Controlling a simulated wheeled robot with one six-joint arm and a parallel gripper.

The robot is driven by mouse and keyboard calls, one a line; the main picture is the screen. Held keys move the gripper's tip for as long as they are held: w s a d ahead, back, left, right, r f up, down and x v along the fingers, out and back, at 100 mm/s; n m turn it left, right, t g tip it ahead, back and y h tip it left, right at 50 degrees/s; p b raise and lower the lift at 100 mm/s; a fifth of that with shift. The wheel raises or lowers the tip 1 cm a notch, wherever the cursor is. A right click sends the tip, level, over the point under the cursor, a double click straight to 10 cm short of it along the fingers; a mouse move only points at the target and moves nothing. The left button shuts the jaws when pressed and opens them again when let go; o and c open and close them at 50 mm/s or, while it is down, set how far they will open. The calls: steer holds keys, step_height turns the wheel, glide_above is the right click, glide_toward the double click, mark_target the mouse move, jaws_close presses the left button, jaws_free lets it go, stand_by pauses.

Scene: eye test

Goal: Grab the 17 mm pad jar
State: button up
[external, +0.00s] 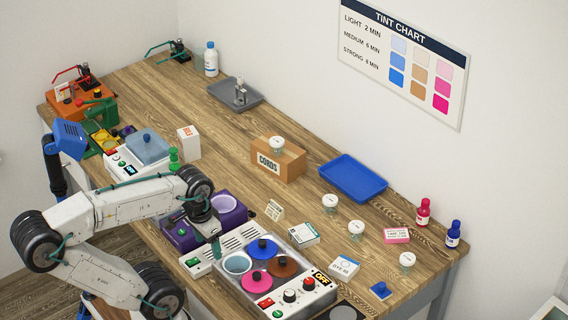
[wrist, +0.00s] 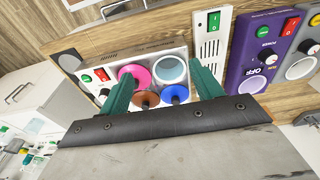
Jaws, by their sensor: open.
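Several small clear jars with white lids show in the external view. One jar (external: 277,145) stands on the cardboard CORDS box (external: 270,162). Two more, a jar (external: 330,203) and another jar (external: 356,230), stand on the table right of the box. A further jar (external: 407,262) stands near the right front edge. Their lid marks are too small to read, so I cannot tell which is 17 mm. My gripper (external: 216,247) is open and empty, over the left side of the multi-pot unit, apart from every jar. Its green fingers (wrist: 163,88) spread over the pots in the wrist view.
The multi-pot unit (external: 312,297) has pink, brown and blue lids and one open pot. A purple unit (external: 183,238) stands left of it. A blue tray (external: 352,172) is empty. Small boxes (external: 343,268) and dye bottles (external: 423,213) stand around the jars.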

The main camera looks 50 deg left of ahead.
steer(key=shift+o, duration=0.3)
steer(key=w+d+n+h, duration=0.6)
steer(key=w, duration=0.3)
steer(key=n+t+h, duration=0.4)
steer(key=n+t, duration=0.3)
steer(key=n, duration=0.8)
glide_toward(335, 205)
steer(key=s+d+r, duration=0.7)
steer(key=s+d, duration=0.3)
steer(key=d, duration=0.1)
steer(key=w+a+f+n+t+y, duration=0.1)
steer(key=w+a+f+n, duration=0.1)
steer(key=a+n, duration=0.1)
steer(key=w+a+f+n+t+y, duration=0.1)
steer(key=w+a+f+n, duration=0.2)
steer(key=a, duration=0.1)
steer(key=w+a+f+n+t+y, duration=0.1)
steer(key=w+a+f+n+y, duration=0.1)
steer(key=a+f+n, duration=0.1)
steer(key=shift+w+a+f+t, duration=0.25)
steer(key=shift+w+a+t, duration=0.05)
steer(key=shift+w, duration=0.1)
steer(key=x, duration=0.5)
steer(key=shift+w, duration=0.15)
steer(key=shift+x, duration=3.25)
steer(key=c, duration=1.1)
